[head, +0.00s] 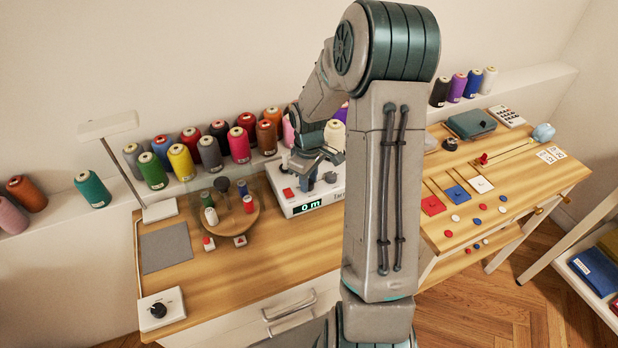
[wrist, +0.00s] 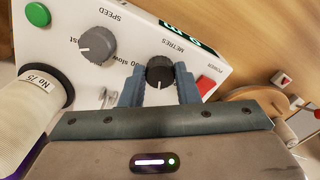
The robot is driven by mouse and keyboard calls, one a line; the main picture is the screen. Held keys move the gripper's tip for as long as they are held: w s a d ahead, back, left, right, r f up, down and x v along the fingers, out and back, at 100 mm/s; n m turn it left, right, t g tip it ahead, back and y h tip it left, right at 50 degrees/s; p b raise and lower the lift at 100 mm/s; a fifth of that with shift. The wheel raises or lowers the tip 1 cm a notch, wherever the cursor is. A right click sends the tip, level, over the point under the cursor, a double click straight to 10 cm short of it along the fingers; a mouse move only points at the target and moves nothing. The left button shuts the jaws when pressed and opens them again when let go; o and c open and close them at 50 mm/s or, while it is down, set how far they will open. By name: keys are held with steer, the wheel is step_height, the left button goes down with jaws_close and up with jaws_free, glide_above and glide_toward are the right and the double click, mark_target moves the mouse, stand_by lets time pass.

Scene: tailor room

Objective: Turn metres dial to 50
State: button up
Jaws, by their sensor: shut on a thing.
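The black metres dial (wrist: 159,69) sits on the white winder panel, under the word METRES in the wrist view. My gripper (wrist: 160,82) is shut on it, one finger on each side. The dial's white pointer mark faces the bottom of the wrist view. In the head view, my gripper (head: 316,172) is over the white machine (head: 302,207) and hides the dial. The machine's display (head: 312,206) reads 0 m in the head view. The dial's scale is mostly hidden by my fingers.
A grey speed knob (wrist: 97,44) and a green button (wrist: 38,14) are on the same panel. The red power switch (wrist: 205,85) is close to my right-hand finger. A pale thread cone (wrist: 38,100) stands close at left. A round wooden thread stand (head: 234,220) is beside the machine.

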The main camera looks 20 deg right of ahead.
steer(key=shift+r, duration=0.1)
stand_by(0.4)
steer(key=o, duration=1)
steer(key=shift+c, duration=0.2)
step_height(320, 180, up, 14)
steer(key=shift+b, duration=0.35)
